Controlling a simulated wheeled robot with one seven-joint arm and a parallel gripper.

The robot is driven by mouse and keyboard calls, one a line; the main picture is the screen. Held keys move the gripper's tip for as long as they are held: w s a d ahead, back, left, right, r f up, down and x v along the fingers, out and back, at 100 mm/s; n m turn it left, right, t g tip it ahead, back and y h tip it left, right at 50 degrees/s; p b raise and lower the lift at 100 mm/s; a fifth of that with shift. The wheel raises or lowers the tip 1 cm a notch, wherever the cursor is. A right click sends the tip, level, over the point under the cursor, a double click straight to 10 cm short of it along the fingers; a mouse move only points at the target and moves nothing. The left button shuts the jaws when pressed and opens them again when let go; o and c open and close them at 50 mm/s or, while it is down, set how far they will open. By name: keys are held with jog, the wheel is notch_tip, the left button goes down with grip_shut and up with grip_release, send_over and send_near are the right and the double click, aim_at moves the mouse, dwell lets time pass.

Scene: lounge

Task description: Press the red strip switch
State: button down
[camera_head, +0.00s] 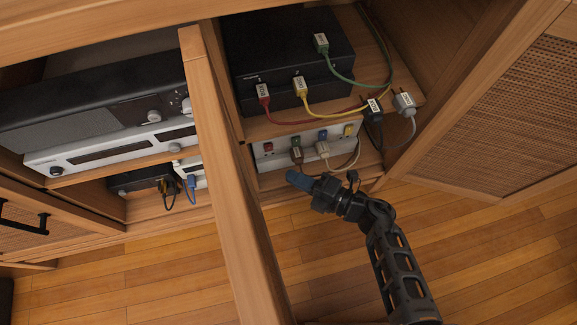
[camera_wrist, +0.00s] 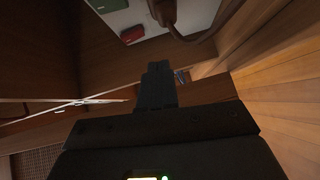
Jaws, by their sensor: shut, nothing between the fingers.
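The red strip switch (camera_head: 268,147) is at the left end of a white power strip (camera_head: 282,161) in the right cabinet bay. It also shows near the top of the wrist view, as a red switch (camera_wrist: 132,35) on the white strip (camera_wrist: 155,31). My gripper (camera_head: 291,176) is shut and empty, in front of and below the strip, a little right of the red switch. In the wrist view my closed fingers (camera_wrist: 157,68) point toward the strip, with a visible gap between the tips and the red switch.
A green switch (camera_head: 296,141), a blue switch (camera_head: 322,135) and a yellow switch (camera_head: 347,130) sit farther right. A brown plug (camera_head: 297,155) and a white plug (camera_head: 323,149) stick out near my gripper. A wooden divider (camera_head: 228,170) stands to the left. A black box (camera_head: 285,60) sits above.

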jog(key=v, duration=0.7)
jog(key=shift+f+p, duration=0.45)
jog(key=shift+f, duration=0.35)
jog(key=shift+s+d, duration=0.1)
jog(key=shift+s, duration=0.05)
jog(key=s+d+r+m+t+h, duration=0.2)
jog(key=s+d+r+m+h, duration=0.3)
jog(key=s+r+m, duration=0.45)
jog(key=s+d+r+m+t+h, duration=0.3)
jog(key=s+d+r+m+h, duration=0.15)
jog(key=s+r+m, duration=0.45)
jog(key=s+d+r+m+t+h, duration=0.2)
jog(key=s+d+r+m+h, duration=0.3)
jog(key=s+r+m, duration=0.45)
notch_tip(320, 180, up, 30)
jog(key=w+m+p, duration=0.1)
jog(key=p, duration=2.7)
jog(key=shift+w+a, duration=0.25)
jog(key=shift+f, duration=0.1)
